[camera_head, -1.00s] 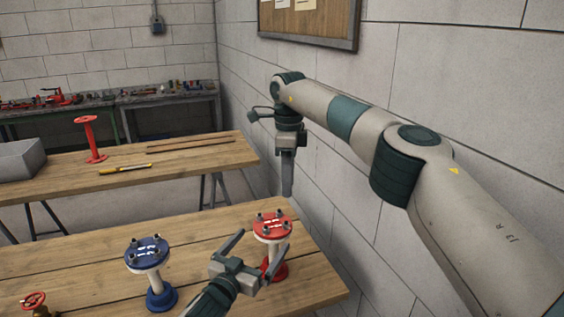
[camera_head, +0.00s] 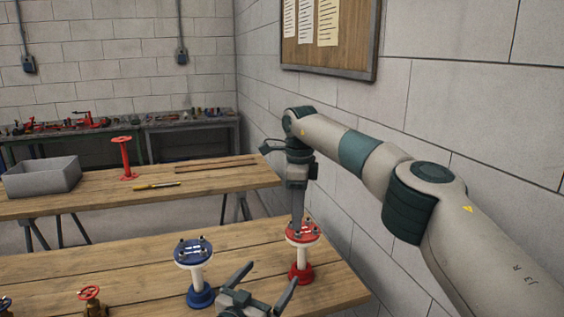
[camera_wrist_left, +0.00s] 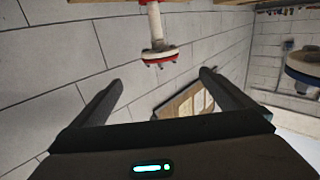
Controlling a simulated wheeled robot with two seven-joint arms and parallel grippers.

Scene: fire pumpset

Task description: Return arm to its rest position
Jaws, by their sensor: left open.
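My left gripper (camera_head: 274,273) is open and empty, low in the head view, in front of the red-flanged stand (camera_head: 302,234). The same stand shows upside down in the left wrist view (camera_wrist_left: 158,52), beyond and apart from the spread fingers. A blue-flanged stand (camera_head: 195,253) stands upright to the left on the near table, and its flange is at the right edge of the left wrist view (camera_wrist_left: 304,73). My right gripper (camera_head: 297,208) hangs with fingers down, in line with the red flange in the picture. Its finger gap is not visible.
The near wooden table (camera_head: 130,275) also bears a red handwheel valve (camera_head: 91,298). A second table (camera_head: 215,181) holds a grey bin (camera_head: 42,176), a red stand (camera_head: 125,158) and a yellow-handled tool (camera_head: 157,185). The block wall with a noticeboard (camera_head: 328,36) bounds the right side.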

